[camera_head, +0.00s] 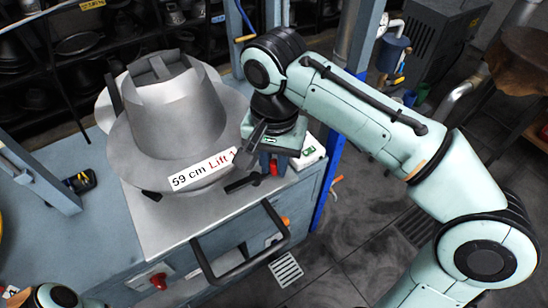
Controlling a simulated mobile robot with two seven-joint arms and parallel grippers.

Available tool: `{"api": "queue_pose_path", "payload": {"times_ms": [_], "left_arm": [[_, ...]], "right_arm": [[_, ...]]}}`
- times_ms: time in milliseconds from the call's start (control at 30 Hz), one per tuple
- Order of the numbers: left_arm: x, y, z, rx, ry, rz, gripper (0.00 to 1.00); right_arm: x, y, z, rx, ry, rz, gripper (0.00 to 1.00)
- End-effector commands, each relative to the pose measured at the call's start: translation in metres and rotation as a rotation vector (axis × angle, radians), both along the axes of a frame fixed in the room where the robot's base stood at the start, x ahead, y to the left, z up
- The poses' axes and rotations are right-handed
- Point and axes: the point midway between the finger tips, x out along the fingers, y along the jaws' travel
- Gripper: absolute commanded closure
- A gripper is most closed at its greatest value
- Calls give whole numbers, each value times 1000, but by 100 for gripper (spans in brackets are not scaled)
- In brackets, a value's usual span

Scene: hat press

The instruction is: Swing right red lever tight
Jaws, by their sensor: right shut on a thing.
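The hat press stands on a light grey plate of the workbench, with a large metal hat form (178,110) marked with a white "59 cm Lift 1" label (203,169). My right gripper (258,150) is at the right side of the form, reaching in from the right. It is shut on the right red lever (272,164), of which only a small red part shows below the gripper. The gripper and wrist hide the rest, so the lever's exact angle cannot be told. Only a piece of my left arm shows at the bottom left corner; its gripper is out of view.
A black bar handle (240,262) sticks out from the bench front, near a red knob (158,281). A blue post (329,180) stands right of the bench. A small black-and-yellow item (80,182) lies on the left. Shelves with dark forms (78,43) are behind.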

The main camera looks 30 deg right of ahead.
Motion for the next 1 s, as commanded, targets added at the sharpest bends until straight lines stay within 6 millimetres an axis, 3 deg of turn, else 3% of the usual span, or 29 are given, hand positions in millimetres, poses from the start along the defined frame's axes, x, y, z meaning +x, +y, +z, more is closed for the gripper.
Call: {"api": "queue_pose_path", "payload": {"times_ms": [1000], "left_arm": [[17,0,26,0,-19,0,51]], "right_arm": [[-30,12,1,-1,1,-842,100]]}}
